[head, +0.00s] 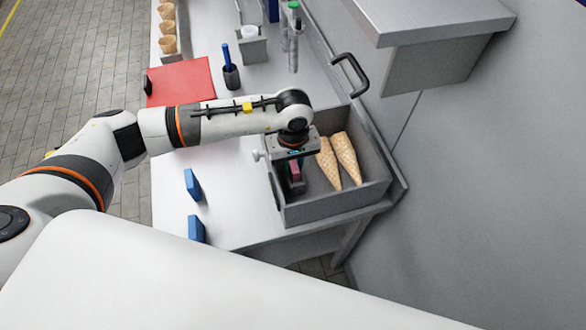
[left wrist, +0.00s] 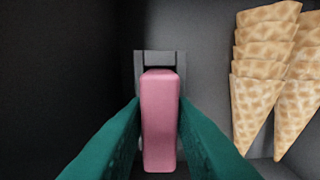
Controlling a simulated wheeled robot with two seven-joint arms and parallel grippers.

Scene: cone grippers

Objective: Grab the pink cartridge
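The pink cartridge (left wrist: 160,125) is a rounded upright block inside the grey open bin (head: 333,208). It shows partly below my left gripper in the head view (head: 295,170). My left gripper (left wrist: 160,106) points down into the bin. Its two green fingers lie along both sides of the cartridge, with the tips against it and no clear gap. A grey bracket (left wrist: 160,58) stands directly behind the cartridge; whether they touch is hard to tell. My right gripper is not in view.
Two stacks of waffle cones (head: 345,158) lie in the bin to the right of my gripper. Blue blocks (head: 193,185), a red mat (head: 180,82) and a dark pen cup (head: 231,77) are on the white table (head: 235,215). A grey wall is on the right.

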